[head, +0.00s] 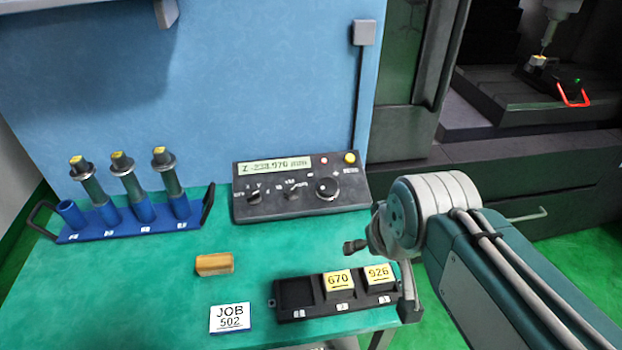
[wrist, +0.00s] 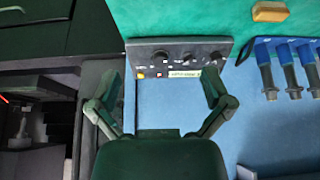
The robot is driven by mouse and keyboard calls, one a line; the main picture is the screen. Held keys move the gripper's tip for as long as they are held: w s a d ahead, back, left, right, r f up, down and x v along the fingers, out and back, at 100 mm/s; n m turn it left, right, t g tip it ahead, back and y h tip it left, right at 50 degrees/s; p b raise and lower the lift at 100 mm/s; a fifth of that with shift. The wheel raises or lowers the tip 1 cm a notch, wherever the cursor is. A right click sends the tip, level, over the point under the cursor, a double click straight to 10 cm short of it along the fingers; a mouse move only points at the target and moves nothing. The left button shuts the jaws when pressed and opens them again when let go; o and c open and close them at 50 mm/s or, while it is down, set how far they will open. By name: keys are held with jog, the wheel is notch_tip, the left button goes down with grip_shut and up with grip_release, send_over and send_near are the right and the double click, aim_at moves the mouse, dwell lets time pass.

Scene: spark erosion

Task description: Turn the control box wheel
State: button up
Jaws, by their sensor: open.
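The control box (head: 246,212) is a dark grey console on the green bench against the blue wall, with a lit readout, small knobs and a yellow button. Its wheel (head: 327,188) is the large black round knob at the right. In the wrist view, which is upside down, the box (wrist: 213,47) lies beyond my fingertips, with the wheel (wrist: 160,58) between them in the picture. My gripper (wrist: 162,84) is open and empty, apart from the box. In the head view my gripper (head: 356,246) shows only partly, in front of the box and to its right.
A blue rack (head: 90,233) with several tool holders stands left. A tan block (head: 214,264), a JOB 502 card (head: 230,317) and a black tray (head: 293,292) holding blocks 670 and 926 lie in front. A machine (head: 500,105) stands at right. The green bench between is clear.

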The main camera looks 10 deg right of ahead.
jog(key=w+n, duration=0.1)
jog(key=w, duration=1.3)
jog(key=n+g+y, duration=0.1)
send_near(329, 185)
jog(key=x, duration=1.1)
jog(key=shift+c, duration=0.3)
jog(key=c, duration=0.9)
